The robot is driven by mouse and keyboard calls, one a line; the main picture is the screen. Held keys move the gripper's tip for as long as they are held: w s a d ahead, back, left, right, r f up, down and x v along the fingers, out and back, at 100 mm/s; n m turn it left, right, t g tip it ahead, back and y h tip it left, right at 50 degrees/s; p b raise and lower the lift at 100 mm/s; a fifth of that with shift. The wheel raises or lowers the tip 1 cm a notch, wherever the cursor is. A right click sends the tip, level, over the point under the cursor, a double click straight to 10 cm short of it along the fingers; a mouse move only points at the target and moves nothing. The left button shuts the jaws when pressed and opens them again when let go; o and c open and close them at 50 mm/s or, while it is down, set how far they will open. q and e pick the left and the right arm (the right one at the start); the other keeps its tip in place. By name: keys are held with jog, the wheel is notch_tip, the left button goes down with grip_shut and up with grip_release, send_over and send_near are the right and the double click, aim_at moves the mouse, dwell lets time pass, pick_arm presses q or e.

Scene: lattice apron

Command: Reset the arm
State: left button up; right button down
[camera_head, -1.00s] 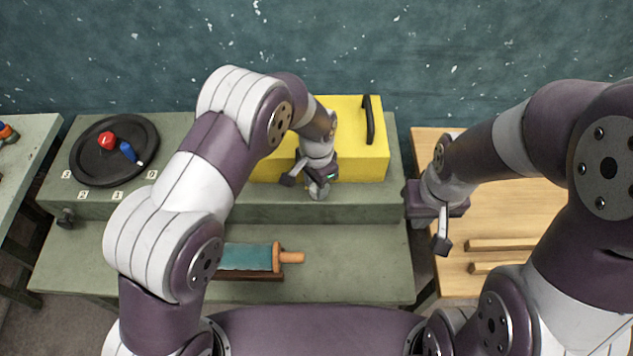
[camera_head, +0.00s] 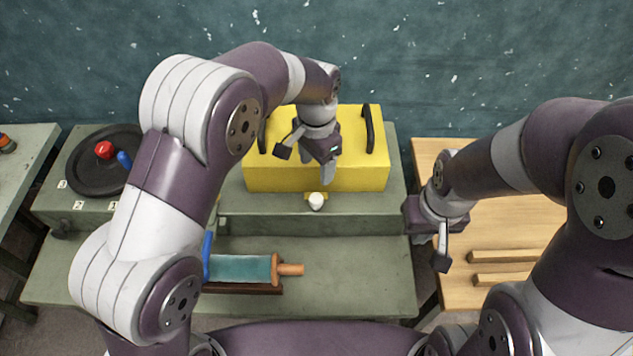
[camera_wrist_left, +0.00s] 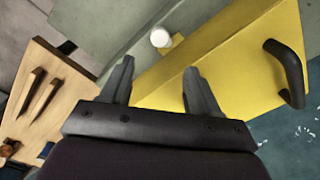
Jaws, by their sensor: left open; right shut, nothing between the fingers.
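My left gripper (camera_head: 305,166) is open and empty above the front of a yellow box (camera_head: 345,176) with black handles. In the left wrist view its two fingers (camera_wrist_left: 159,72) are spread, with nothing between them. A small white knob (camera_head: 316,201) sits at the box's front edge, apart from the fingers; it also shows in the left wrist view (camera_wrist_left: 160,37). My right gripper (camera_head: 440,245) is shut and empty beside the green bench's right end, near the wooden table.
A black round tray (camera_head: 95,188) with red and blue items stands on the green bench (camera_head: 355,225) at left. A teal roller-like object with orange handle (camera_head: 240,268) lies on the lower shelf. The wooden table (camera_head: 510,235) holds wooden bars (camera_head: 515,257).

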pick_arm(q)
jog(key=shift+r, duration=0.85)
jog(key=s+a+n+t, duration=0.1)
jog(key=s+a+n, duration=0.9)
jog(key=s+a, duration=0.6)
jog(key=shift+a+f, duration=0.4)
jog(key=shift+a, duration=0.6)
